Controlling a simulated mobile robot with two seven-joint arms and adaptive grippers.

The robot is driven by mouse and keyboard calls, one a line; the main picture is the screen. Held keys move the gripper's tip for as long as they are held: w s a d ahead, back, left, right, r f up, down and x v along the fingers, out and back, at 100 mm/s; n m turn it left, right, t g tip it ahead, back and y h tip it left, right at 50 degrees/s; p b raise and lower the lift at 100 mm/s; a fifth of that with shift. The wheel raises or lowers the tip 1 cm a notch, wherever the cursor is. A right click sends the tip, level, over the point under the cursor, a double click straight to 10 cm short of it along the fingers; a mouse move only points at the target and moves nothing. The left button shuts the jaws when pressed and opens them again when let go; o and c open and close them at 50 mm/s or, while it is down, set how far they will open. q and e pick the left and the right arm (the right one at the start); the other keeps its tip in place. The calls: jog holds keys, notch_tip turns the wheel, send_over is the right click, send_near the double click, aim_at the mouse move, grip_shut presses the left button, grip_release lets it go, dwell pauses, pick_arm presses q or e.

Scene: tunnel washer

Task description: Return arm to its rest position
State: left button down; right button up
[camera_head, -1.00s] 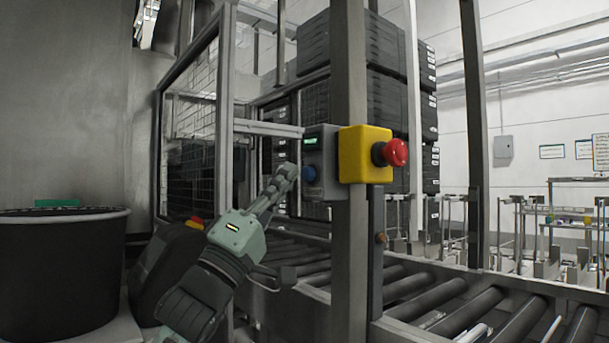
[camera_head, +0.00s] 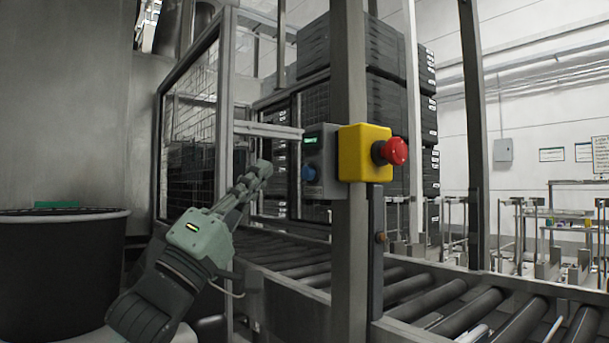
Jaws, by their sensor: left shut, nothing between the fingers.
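My left gripper (camera_head: 258,172) is grey-green and comes up from the lower left in the head view. Its fingers are shut with nothing between them. The fingertips are left of the grey control box (camera_head: 322,162), apart from it in the picture. The box has a blue button (camera_head: 308,173) and a small lit green display (camera_head: 311,140). My right gripper is not in view.
A yellow box (camera_head: 360,153) with a red emergency stop button (camera_head: 393,152) is on the metal post (camera_head: 349,240). A roller conveyor (camera_head: 430,300) runs below. A black bin (camera_head: 62,265) stands at left. Stacked dark crates (camera_head: 385,60) stand behind the mesh frame.

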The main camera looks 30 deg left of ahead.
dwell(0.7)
pick_arm(q)
jog(key=w+a+f+g+y, duration=0.25)
jog(key=w+f, duration=0.25)
jog(key=f, duration=0.4)
jog(key=w+a+f+g+y, duration=0.2)
jog(key=w+f+y, duration=0.25)
jog(key=f, duration=0.55)
notch_tip(320, 180, down, 25)
jog(key=w+m+g, duration=0.2)
jog(key=g, duration=0.5)
jog(key=s+d+f+m+g, duration=0.25)
jog(key=s+f, duration=0.25)
jog(key=f, duration=0.7)
jog(key=s+d+f+m+g, duration=0.15)
jog(key=s+f+g, duration=0.3)
jog(key=f, duration=0.75)
jog(key=s+d+f+m+g, duration=0.2)
jog(key=s+d+f+m, duration=0.1)
jog(key=s+f, duration=0.5)
jog(key=s+d+f+m+g, duration=0.2)
jog(key=s+d+f+g, duration=0.1)
jog(key=s+f, duration=0.5)
jog(key=s, duration=0.3)
jog(key=shift+s+f+m+h, duration=0.25)
jog(key=shift+s+m+h, duration=0.05)
jog(key=shift+s+m, duration=0.1)
